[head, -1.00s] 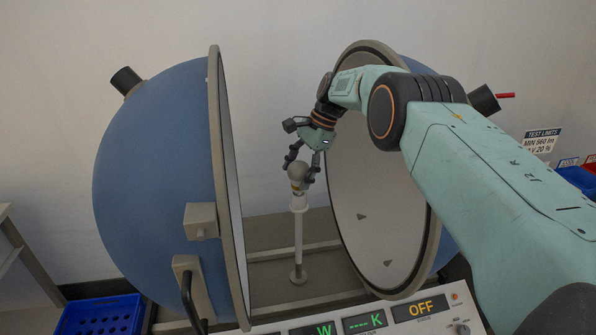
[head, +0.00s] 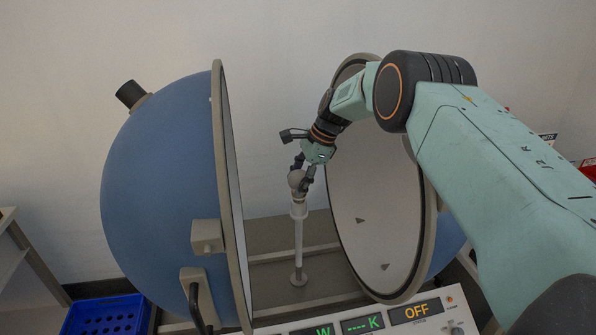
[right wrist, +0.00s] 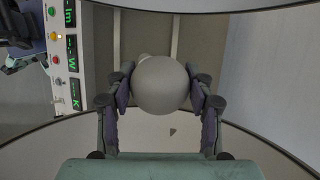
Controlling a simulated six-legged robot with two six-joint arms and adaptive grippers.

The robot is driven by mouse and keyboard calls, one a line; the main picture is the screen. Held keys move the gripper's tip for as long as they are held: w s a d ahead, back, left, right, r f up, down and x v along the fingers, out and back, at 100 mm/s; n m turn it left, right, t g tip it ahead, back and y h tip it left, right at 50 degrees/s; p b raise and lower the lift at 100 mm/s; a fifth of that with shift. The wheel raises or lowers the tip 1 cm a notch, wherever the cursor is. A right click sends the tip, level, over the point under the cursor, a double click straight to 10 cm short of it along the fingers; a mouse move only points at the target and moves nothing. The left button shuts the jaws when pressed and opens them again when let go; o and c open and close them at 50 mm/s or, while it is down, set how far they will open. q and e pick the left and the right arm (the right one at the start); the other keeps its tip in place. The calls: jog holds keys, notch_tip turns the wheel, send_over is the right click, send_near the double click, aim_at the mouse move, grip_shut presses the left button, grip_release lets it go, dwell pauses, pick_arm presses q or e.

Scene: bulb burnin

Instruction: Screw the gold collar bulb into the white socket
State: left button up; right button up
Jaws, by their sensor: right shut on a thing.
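The bulb (head: 296,179) stands upright at the top of the white socket (head: 299,210), which sits on a thin white post between the two halves of the blue sphere. A small gold band shows low on the bulb, and I cannot tell how deep it sits. My right gripper (head: 304,176) is shut on the bulb from above. In the right wrist view the round grey globe of the bulb (right wrist: 162,85) lies between both fingers and hides the socket.
The left blue hemisphere (head: 160,190) and the open right hemisphere's rim (head: 432,235) flank the post closely. A control panel (head: 375,321) reading OFF is at the front. A blue crate (head: 105,316) is at lower left.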

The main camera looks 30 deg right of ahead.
jog(key=m+t+h+p, duration=0.1)
jog(key=m+p, duration=0.2)
jog(key=p, duration=0.1)
jog(key=shift+r+m+p, duration=0.15)
jog(key=shift+m+p, duration=0.2)
jog(key=shift+m, duration=0.05)
jog(key=shift+w+f+m+t+h+b, duration=0.1)
jog(key=shift+f+m+t+h+b, duration=0.1)
jog(key=shift+m, duration=0.3)
jog(key=shift+f+m+t+h+b, duration=0.1)
jog(key=shift+m+h, duration=0.1)
jog(key=shift+m, duration=0.3)
jog(key=shift+r+m+h, duration=0.1)
jog(key=shift+m+h, duration=0.2)
jog(key=shift+m, duration=0.6)
jog(key=shift+m+t+h, duration=0.4)
jog(key=shift+m+h, duration=0.4)
jog(key=shift+m, duration=1.3)
jog(key=shift+d, duration=0.1)
jog(key=o, duration=1)
jog(key=shift+o, duration=0.2)
